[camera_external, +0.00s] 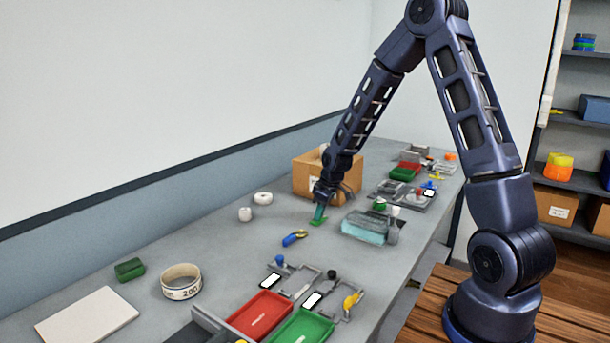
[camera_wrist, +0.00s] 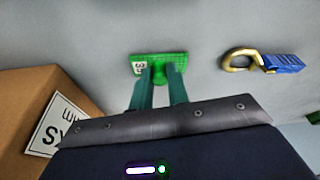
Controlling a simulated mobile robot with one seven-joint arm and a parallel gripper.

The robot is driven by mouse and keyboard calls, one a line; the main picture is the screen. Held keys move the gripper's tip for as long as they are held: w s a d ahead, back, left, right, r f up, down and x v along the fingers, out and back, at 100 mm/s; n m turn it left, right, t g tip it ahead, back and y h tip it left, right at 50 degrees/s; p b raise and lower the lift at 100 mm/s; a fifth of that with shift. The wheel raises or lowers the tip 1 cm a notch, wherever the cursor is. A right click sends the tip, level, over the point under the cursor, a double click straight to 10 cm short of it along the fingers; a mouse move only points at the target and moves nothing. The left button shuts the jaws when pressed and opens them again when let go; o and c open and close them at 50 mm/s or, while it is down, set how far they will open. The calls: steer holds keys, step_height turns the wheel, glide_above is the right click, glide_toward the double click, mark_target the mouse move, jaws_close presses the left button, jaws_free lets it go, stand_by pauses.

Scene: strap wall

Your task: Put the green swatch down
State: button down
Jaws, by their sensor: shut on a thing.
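The green swatch (camera_external: 316,223) is a small flat green piece at the tips of my gripper (camera_external: 319,213), low over the grey table. In the wrist view the swatch (camera_wrist: 160,60) is a patterned green rectangle with a white printed label at its left end. My gripper's two teal fingers (camera_wrist: 159,85) are close together and shut on it, covering part of its lower edge. I cannot tell whether the swatch touches the table.
A cardboard box (camera_external: 320,170) stands just behind my gripper. A blue strap with a yellow hook (camera_external: 293,238) lies nearby. A teal clear container (camera_external: 365,228) is to the right. Red (camera_external: 258,314) and green (camera_external: 300,328) trays are in front. Bare table lies left of the strap.

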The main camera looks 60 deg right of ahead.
steer(key=shift+f, duration=0.15)
steer(key=c, duration=1.4)
jaws_free()
steer(key=shift+o, duration=0.2)
steer(key=s+a+r, duration=0.3)
steer(key=s+r, duration=0.1)
steer(key=r, duration=0.6)
steer(key=s+a+r, duration=0.3)
steer(key=s+r, duration=0.1)
steer(key=r, duration=0.6)
steer(key=s+a+r, duration=0.4)
steer(key=s, duration=0.4)
steer(key=s+a+r+m+t, duration=0.1)
steer(key=s+a+r, duration=0.3)
steer(key=s, duration=0.5)
steer(key=s+a+r+m, duration=0.1)
steer(key=s+a+r, duration=0.4)
steer(key=s, duration=0.3)
steer(key=shift+s+r+h, duration=0.3)
steer(key=shift+s+r, duration=0.05)
